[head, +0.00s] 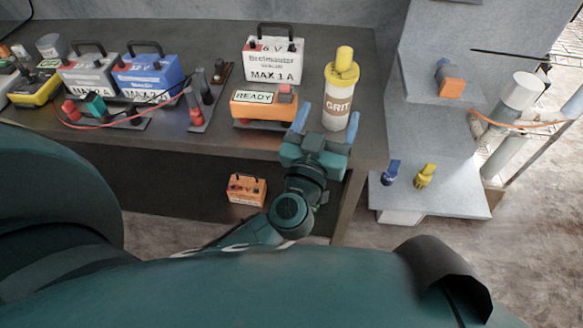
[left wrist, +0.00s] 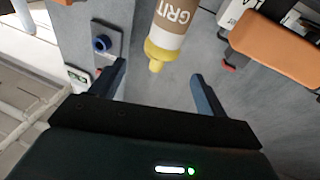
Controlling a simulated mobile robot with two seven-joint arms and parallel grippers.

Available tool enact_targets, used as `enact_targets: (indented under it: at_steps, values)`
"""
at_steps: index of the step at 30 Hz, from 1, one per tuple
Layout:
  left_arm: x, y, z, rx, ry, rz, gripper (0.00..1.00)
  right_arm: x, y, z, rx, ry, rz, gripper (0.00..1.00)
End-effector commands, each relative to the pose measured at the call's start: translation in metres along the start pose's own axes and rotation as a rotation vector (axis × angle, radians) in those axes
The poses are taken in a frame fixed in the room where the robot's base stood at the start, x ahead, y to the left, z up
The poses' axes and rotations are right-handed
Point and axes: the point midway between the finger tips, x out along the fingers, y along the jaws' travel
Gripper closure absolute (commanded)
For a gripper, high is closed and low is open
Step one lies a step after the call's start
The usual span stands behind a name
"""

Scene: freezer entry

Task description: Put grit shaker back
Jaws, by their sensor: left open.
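The grit shaker (head: 340,97) is a white bottle with a brown GRIT band and a yellow cap. It stands upright near the right end of the dark bench (head: 225,143). My left gripper (head: 327,116) is open and empty at the bench's front edge, its blue fingers apart at either side of the shaker's base in the head view. In the left wrist view the shaker (left wrist: 172,28) appears upside down, its yellow cap between the open fingertips (left wrist: 159,70). I cannot tell whether the fingers reach around it. My right gripper is not in view.
An orange READY box (head: 262,104) stands left of the shaker, with a white MAX 1A battery (head: 273,62) behind. A blue battery (head: 148,76) is farther left. Right of the bench, a grey shelf (head: 462,190) carries blue (head: 391,173) and yellow (head: 425,176) items. An orange box (head: 246,189) sits below.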

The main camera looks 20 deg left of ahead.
Motion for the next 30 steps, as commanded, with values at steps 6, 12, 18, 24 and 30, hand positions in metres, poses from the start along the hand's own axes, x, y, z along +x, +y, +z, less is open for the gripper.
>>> enact_targets:
  at_steps: [6,12,18,24,30]
  values:
    - [-0.051,0.02,0.022,-0.028,0.03,0.276,0.25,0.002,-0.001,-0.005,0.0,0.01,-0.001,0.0]
    - [-0.115,0.019,0.102,0.016,-0.299,0.45,0.25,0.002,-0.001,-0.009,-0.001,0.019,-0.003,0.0]
    - [-0.177,-0.023,0.172,0.078,-0.666,0.389,0.25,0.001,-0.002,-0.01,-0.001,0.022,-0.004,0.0]
    - [-0.201,-0.048,0.193,0.107,-0.798,0.314,0.25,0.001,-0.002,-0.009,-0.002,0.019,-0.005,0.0]
    - [-0.202,-0.049,0.194,0.107,-0.803,0.31,0.25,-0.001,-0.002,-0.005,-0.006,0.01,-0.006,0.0]
